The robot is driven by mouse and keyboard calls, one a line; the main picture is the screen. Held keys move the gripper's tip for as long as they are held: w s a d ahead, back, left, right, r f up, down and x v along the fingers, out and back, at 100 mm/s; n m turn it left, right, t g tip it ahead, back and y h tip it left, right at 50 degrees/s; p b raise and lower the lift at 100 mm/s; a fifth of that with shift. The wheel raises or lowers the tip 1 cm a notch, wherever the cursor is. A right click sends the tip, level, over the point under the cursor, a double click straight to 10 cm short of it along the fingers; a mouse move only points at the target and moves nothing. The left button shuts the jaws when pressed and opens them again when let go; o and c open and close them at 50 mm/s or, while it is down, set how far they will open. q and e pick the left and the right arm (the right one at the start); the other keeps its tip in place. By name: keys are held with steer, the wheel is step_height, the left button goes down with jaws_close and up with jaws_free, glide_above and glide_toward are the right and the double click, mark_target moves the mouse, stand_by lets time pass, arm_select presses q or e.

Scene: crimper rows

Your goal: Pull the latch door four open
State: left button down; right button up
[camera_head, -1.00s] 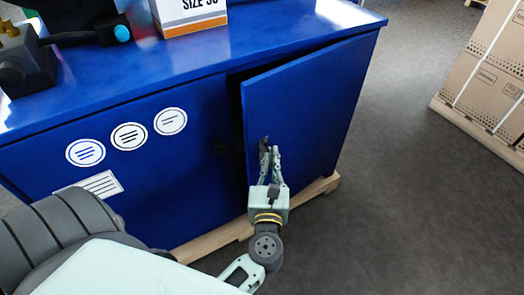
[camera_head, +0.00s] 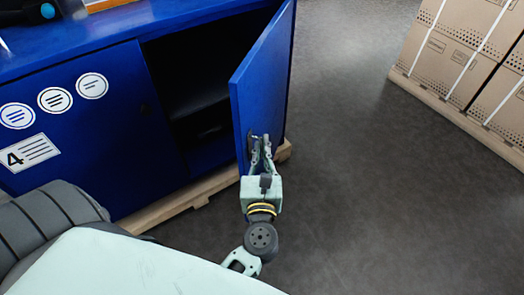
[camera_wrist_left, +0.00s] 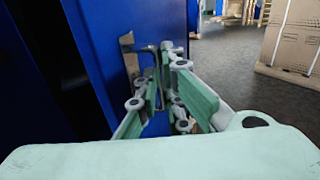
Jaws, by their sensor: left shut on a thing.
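The blue latch door (camera_head: 262,80) of the cabinet is swung partly open, hinged at its right side, with the dark interior (camera_head: 200,85) showing to its left. The cabinet front carries a label with a 4 (camera_head: 29,153). My left gripper (camera_head: 262,142) is shut on the door's handle near the door's free edge. In the left wrist view the door (camera_wrist_left: 95,50) fills the left, and the fingers (camera_wrist_left: 158,95) close around the metal latch handle (camera_wrist_left: 150,50). My right gripper is not in view.
A fixed left panel (camera_head: 80,110) stands beside the opening. The cabinet rests on a wooden pallet (camera_head: 180,200). Strapped cardboard boxes (camera_head: 470,50) stand on another pallet at the right. The grey floor (camera_head: 370,190) between is clear.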

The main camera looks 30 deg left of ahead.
arm_select(q)
steer(key=shift+w+a+r, duration=0.1)
steer(key=shift+r, duration=0.1)
steer(key=c, duration=2.3)
jaws_free()
steer(key=o, duration=0.4)
steer(key=shift+w+f, duration=0.15)
steer(key=v, duration=1.2)
